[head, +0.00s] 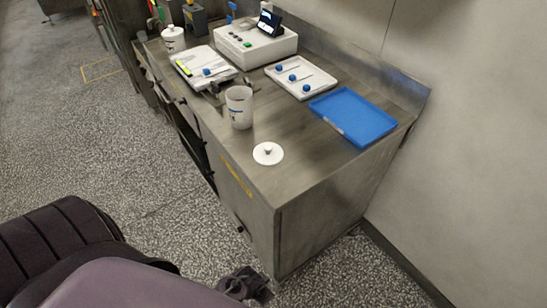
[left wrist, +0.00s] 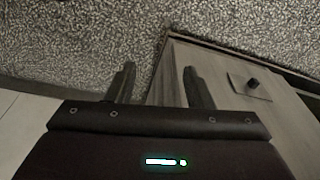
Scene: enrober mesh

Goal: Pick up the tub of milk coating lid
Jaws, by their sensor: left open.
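The lid (head: 268,154) is a white disc with a small dark knob. It lies flat on the steel bench top near the front corner in the head view. An open white tub (head: 239,108) stands upright behind it and slightly left. My left gripper (head: 245,284) is low beside the bench, below the top and apart from the lid. In the left wrist view its two dark fingers (left wrist: 158,86) are spread with nothing between them. The lid does not show in the left wrist view. My right gripper is not in view.
The steel bench (head: 330,165) has a cabinet front with a dark knob (left wrist: 252,83). A blue tray (head: 355,116) and a white tray (head: 301,77) holding blue-ended items lie behind the lid. A white control box (head: 242,42) and another lidded tub (head: 173,39) stand farther back.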

